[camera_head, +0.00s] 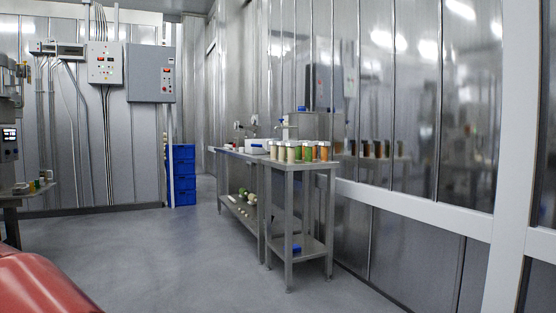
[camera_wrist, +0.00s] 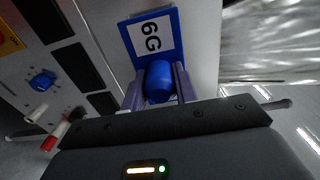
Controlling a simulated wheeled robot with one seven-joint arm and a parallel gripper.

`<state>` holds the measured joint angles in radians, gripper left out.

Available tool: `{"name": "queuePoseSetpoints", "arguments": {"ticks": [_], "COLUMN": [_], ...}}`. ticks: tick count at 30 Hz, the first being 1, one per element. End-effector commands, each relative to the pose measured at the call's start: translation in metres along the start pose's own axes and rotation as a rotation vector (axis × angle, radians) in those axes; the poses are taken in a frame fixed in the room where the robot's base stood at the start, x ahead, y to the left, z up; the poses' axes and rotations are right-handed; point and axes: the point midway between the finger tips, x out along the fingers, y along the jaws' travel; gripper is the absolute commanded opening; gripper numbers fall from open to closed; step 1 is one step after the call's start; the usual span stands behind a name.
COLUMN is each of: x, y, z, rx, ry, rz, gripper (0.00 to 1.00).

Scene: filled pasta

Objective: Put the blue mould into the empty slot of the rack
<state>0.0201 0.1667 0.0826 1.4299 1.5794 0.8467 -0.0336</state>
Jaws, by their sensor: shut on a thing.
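The blue mould (camera_wrist: 140,42) shows in the wrist view as a flat blue plate with a white "6G" label and a rounded blue knob. My gripper (camera_wrist: 160,88) is shut on the mould's knob, one finger on each side. The plate stands out beyond the fingertips, in front of a light grey surface. I cannot tell whether it touches that surface. I cannot make out the rack for certain in either view. Neither the gripper nor the mould shows in the head view.
In the wrist view, a grey panel at left has dark rectangles (camera_wrist: 75,67), a blue knob (camera_wrist: 42,82) and a yellow plate (camera_wrist: 10,40). In the head view, a steel table (camera_head: 300,166) bears several jars. Blue crates (camera_head: 181,180) stand behind; the floor between is clear.

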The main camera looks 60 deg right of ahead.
Motion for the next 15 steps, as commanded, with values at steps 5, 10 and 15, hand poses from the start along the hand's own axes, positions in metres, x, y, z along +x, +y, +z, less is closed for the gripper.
{"name": "queuePoseSetpoints", "arguments": {"ticks": [5, 10, 15], "x": [-0.008, -0.015, -0.021], "y": [0.0, -0.001, -0.001], "z": [0.0, 0.0, 0.0], "rx": [-0.001, -0.002, -0.002], "ry": [0.001, 0.002, 0.0], "rz": [-0.002, -0.002, -0.003], "gripper": [0.05, 0.05, 0.05]}}
